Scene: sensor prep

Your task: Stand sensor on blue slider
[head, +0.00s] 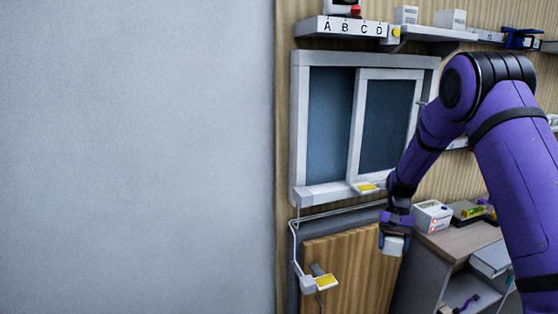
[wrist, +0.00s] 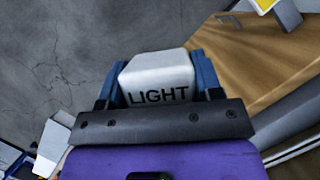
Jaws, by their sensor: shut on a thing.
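My gripper (head: 396,228) hangs in front of the wooden door, below the window. It is shut on a white block-shaped sensor (head: 392,246). In the wrist view the sensor (wrist: 158,72) is marked LIGHT and sits between the two blue fingers of my gripper (wrist: 156,82). A blue clamp-like object (head: 520,38) is on the upper shelf at the right. I cannot tell whether it is the blue slider. The window (head: 332,120) has dark blue panes and a white-framed sliding sash (head: 356,125).
A yellow pad (head: 366,187) is at the window's lower edge, and another (head: 326,281) is at the door handle. A white device (head: 432,216) stands on the desk (head: 460,238) right of my gripper. The shelf (head: 345,28) marked A B C D is above the window.

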